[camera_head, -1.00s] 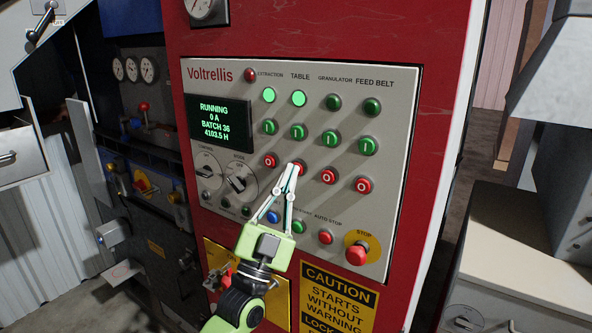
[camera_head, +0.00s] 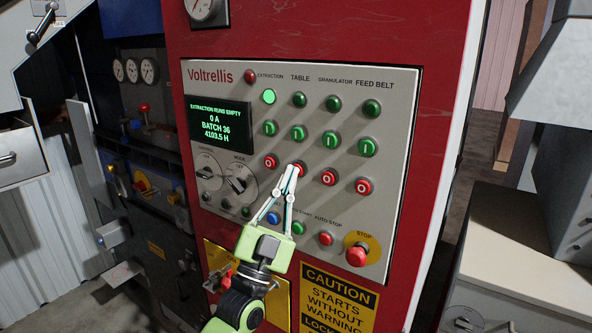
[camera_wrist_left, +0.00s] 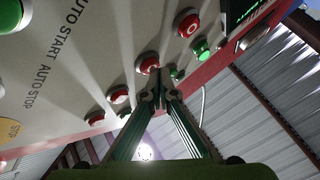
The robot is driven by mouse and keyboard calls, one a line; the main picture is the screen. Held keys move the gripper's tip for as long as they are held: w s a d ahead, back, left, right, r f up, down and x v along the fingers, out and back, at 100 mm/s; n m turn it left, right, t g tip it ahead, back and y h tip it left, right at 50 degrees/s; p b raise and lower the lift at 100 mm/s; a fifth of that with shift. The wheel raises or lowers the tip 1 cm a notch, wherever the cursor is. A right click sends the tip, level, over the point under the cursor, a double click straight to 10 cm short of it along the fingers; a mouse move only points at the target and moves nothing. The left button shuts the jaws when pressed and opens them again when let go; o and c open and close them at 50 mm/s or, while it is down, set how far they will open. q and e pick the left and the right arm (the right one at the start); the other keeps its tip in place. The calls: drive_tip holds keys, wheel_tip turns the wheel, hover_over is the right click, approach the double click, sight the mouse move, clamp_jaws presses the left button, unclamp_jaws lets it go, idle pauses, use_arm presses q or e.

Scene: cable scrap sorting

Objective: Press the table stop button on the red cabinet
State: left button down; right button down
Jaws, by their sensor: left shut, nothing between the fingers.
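The red cabinet (camera_head: 440,120) carries a grey control panel (camera_head: 230,85). The table stop button (camera_head: 298,168) is the red one in the TABLE column, below a green button. My left gripper (camera_head: 292,168) is shut and empty, its fingertips at this button and partly covering it. Touching or just apart I cannot tell. The table stop button (camera_wrist_left: 146,64) also shows just beyond the fingertips in the left wrist view. The TABLE lamp (camera_head: 300,99) is dark. The display (camera_head: 219,125) reads "EXTRACTION RUNS EMPTY, 0 A". My right gripper is not in view.
Red stop buttons for extraction (camera_head: 270,162), granulator (camera_head: 328,178) and feed belt (camera_head: 363,186) flank it. The extraction lamp (camera_head: 269,96) is lit green. A larger red STOP button (camera_head: 357,255) sits lower right. A grey bench (camera_head: 530,250) stands to the right.

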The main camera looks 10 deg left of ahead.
use_arm(q)
drive_tip(key=shift+s+a, duration=0.2)
drive_tip(key=shift+s, duration=0.35)
drive_tip(key=s, duration=0.1)
drive_tip(key=s+a+p, duration=0.1)
drive_tip(key=s, duration=0.2)
drive_tip(key=shift+s+a+p, duration=0.3)
drive_tip(key=shift+a+p, duration=0.05)
idle(0.4)
